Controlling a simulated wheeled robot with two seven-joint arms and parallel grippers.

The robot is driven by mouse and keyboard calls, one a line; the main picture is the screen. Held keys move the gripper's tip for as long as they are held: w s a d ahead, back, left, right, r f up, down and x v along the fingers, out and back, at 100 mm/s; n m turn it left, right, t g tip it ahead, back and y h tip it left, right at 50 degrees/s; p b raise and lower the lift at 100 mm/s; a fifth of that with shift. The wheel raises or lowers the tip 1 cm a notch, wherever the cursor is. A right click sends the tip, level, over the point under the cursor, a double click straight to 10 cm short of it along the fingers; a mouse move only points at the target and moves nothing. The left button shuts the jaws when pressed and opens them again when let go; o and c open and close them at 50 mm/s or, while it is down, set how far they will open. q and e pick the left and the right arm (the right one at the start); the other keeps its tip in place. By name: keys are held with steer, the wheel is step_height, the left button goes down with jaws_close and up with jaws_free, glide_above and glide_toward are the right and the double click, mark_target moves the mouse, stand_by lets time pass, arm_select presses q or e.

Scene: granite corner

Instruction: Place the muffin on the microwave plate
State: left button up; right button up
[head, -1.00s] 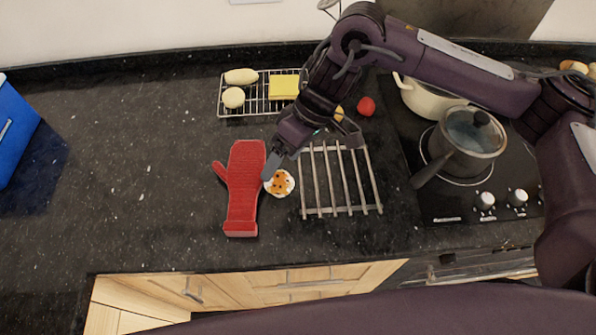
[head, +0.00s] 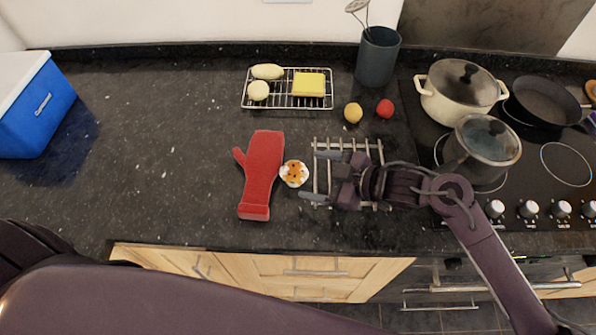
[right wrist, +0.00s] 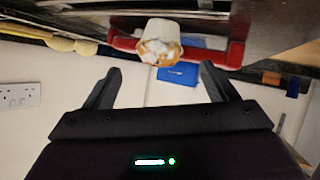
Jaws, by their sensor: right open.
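The muffin (head: 294,173), pale with an orange and dark-dotted top, stands on the dark granite counter beside the red oven mitt. My right gripper (head: 312,177) is open just to the right of it, with its fingers pointing left towards it and low over the metal rack. In the right wrist view the muffin (right wrist: 160,40) shows beyond the gap between the open fingertips (right wrist: 161,69), with nothing held. I see no microwave or microwave plate. My left gripper is out of view.
The red mitt (head: 262,172) lies close left of the muffin. A metal trivet rack (head: 322,150) lies under my right gripper.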

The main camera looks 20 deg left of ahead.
mark_target(304, 174)
steer(key=p+x, duration=0.1)
steer(key=x, duration=0.3)
steer(key=shift+w+f+p, duration=0.15)
steer(key=shift+f+p, duration=0.05)
steer(key=shift+p, duration=0.15)
steer(key=shift+w+a+f, duration=0.1)
steer(key=shift+a+f, duration=0.15)
steer(key=shift+a, duration=0.05)
steer(key=shift+c, duration=0.2)
steer(key=c, duration=0.6)
